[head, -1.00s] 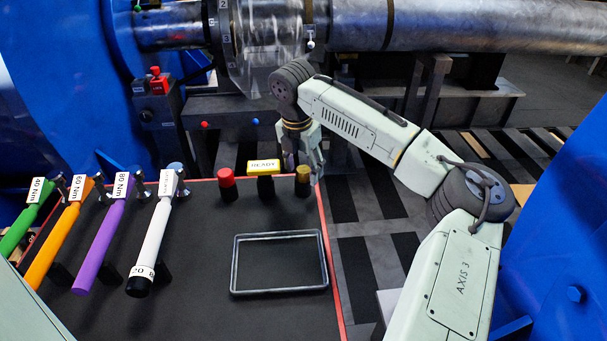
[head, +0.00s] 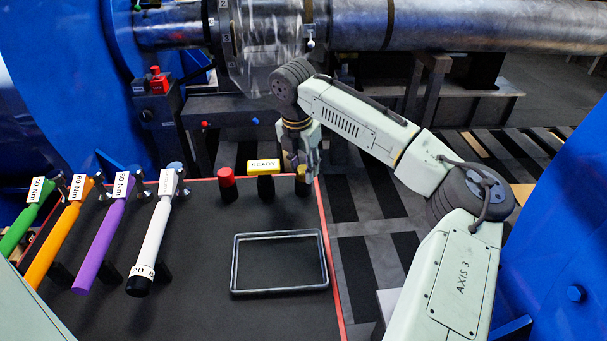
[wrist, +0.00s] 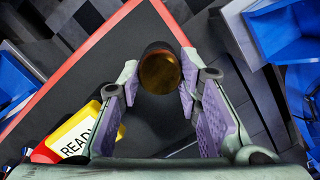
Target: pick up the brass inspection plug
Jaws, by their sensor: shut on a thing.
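The brass inspection plug (head: 302,184) is at the back right of the dark bench top, right of the yellow READY piece. In the wrist view the plug's round brass-brown end (wrist: 160,70) lies between the fingertips. My gripper (head: 303,170) reaches down over the plug in the head view. In the wrist view my gripper (wrist: 160,80) has a purple-padded finger on each side of the plug, shut on it. The plug still appears at its place on the bench; its lower part is dark, and I see no clear lift.
The yellow READY piece (head: 264,165) and a red-capped plug (head: 228,179) stand close on the left. A red edge (head: 328,240) bounds the right.

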